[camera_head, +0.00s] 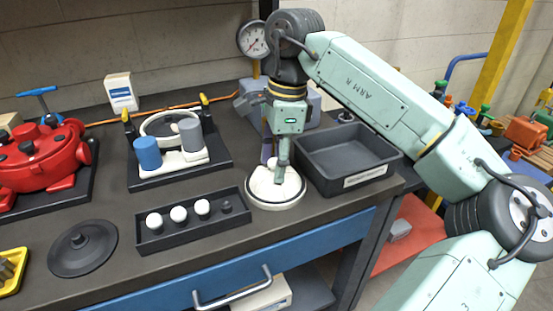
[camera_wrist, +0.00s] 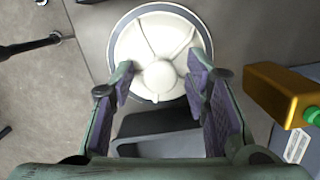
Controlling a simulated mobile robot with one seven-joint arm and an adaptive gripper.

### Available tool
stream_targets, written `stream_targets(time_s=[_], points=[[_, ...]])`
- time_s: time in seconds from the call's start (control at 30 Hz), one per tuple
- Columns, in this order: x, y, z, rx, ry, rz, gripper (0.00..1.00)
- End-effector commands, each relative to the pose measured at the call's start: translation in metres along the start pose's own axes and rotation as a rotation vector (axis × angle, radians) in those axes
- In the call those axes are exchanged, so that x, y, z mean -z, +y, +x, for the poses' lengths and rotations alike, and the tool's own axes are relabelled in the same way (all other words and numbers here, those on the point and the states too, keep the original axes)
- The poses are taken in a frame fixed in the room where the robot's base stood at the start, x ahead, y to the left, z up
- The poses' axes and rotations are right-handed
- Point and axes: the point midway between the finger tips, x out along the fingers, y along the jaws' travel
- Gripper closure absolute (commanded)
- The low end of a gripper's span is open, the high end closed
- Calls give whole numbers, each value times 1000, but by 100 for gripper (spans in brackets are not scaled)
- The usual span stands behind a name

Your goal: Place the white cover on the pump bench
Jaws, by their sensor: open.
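The white cover (camera_head: 262,196) is a round, ribbed disc with a central knob, lying on the bench top at the front, left of a dark bin. My gripper (camera_head: 281,172) points down over it in the head view. In the wrist view the cover (camera_wrist: 140,43) fills the upper middle, and my gripper (camera_wrist: 161,73) is open with its fingertips on either side of the knob, apart from it. A black base (camera_head: 185,178) carries a white unit with a ring opening and blue and grey cylinders. No readable label shows which unit is the pump bench.
The dark bin (camera_head: 372,182) stands close right of the cover. A black rack (camera_head: 178,235) with several white balls lies to its left, with a black disc cover (camera_head: 83,248) beyond. A red motor unit (camera_head: 40,155) stands far left.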

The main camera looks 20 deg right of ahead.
Motion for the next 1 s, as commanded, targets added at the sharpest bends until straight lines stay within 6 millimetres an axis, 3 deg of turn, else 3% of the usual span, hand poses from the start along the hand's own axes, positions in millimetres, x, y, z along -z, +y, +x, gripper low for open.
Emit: stream_targets(time_s=[0.37, 0.8, 1.0], points=[[0, -1, -8, 2, 1, 1, 57], [-1, 0, -97, 2, 1, 1, 57], [0, 0, -120, 1, 2, 3, 57]])
